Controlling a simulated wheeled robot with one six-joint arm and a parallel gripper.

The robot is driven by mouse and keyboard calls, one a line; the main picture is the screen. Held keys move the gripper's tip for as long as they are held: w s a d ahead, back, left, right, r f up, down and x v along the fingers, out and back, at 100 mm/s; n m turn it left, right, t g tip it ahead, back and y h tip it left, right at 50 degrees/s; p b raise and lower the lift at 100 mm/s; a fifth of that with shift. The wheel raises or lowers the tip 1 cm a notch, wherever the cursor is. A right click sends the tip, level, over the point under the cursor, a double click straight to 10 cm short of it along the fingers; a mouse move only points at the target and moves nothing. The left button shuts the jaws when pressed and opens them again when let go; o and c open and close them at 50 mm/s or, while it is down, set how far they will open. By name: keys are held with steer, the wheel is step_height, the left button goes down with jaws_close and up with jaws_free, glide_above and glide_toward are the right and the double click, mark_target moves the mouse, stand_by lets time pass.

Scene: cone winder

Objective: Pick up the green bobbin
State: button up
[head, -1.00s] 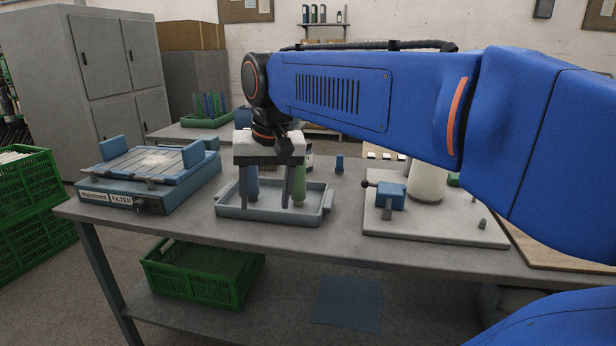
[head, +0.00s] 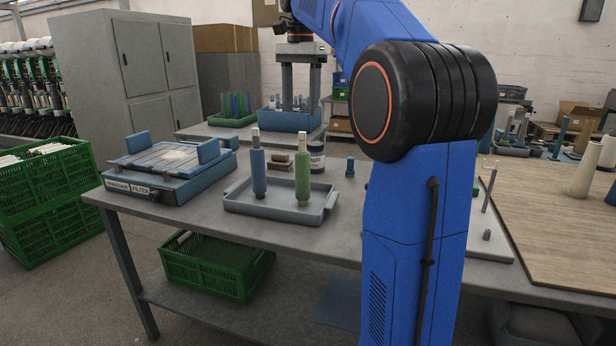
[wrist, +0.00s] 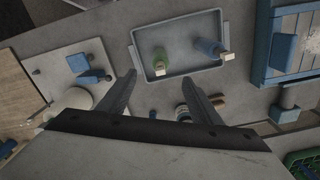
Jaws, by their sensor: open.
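The green bobbin (head: 302,178) stands upright in the grey tray (head: 278,212), at its right side. The bobbin also shows in the wrist view (wrist: 159,56), seen from above. A blue bobbin (head: 259,174) stands upright to its left in the head view. My gripper (head: 301,106) is raised high, fingers pointing down, open and empty. It is well clear of the green bobbin. In the wrist view (wrist: 160,77) the green bobbin lies beyond the gap between the fingertips, apart from both.
A blue filter device (head: 165,172) stands left of the tray. A dark jar (head: 316,157) and a small blue peg (head: 350,167) are behind and right of it. My arm hides part of the table's right side. A green crate (head: 213,268) sits on the lower shelf.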

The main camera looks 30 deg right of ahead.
mark_target(301, 141)
step_height(301, 141, down, 12)
steer(key=shift+r, duration=0.1)
steer(key=shift+w+d+f, duration=0.15)
steer(key=shift+f, duration=1.25)
steer(key=shift+w+d+f, duration=0.1)
steer(key=shift+d+f, duration=0.05)
steer(key=shift+f, duration=1.2)
steer(key=shift+c, duration=0.4)
steer(key=c, duration=1)
